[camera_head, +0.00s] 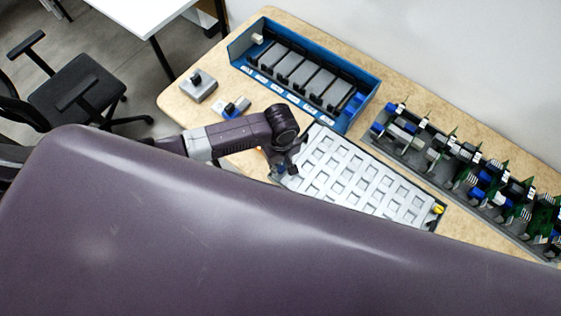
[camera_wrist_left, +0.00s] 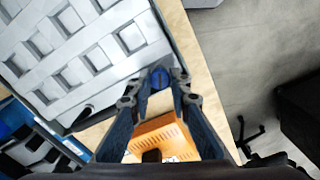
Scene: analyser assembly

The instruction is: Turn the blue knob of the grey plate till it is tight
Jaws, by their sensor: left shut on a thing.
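The grey plate (camera_head: 350,175) with rows of square recesses lies on the wooden table in the head view. It also fills the upper left of the left wrist view (camera_wrist_left: 85,50). The blue knob (camera_wrist_left: 159,78) sits at the plate's corner in the wrist view. My left gripper (camera_wrist_left: 157,80) is shut on the knob, one finger on each side of it. In the head view my left gripper (camera_head: 284,168) is at the plate's left corner, where the knob is mostly hidden. An orange block (camera_wrist_left: 163,138) shows between the fingers, below the knob. My right gripper is not in view.
A blue bin (camera_head: 300,72) with grey modules stands behind the plate. A rack (camera_head: 460,180) of green boards is at right. A grey box (camera_head: 199,86) and a small grey-blue part (camera_head: 235,107) lie at left. A yellow knob (camera_head: 437,209) marks the plate's far corner.

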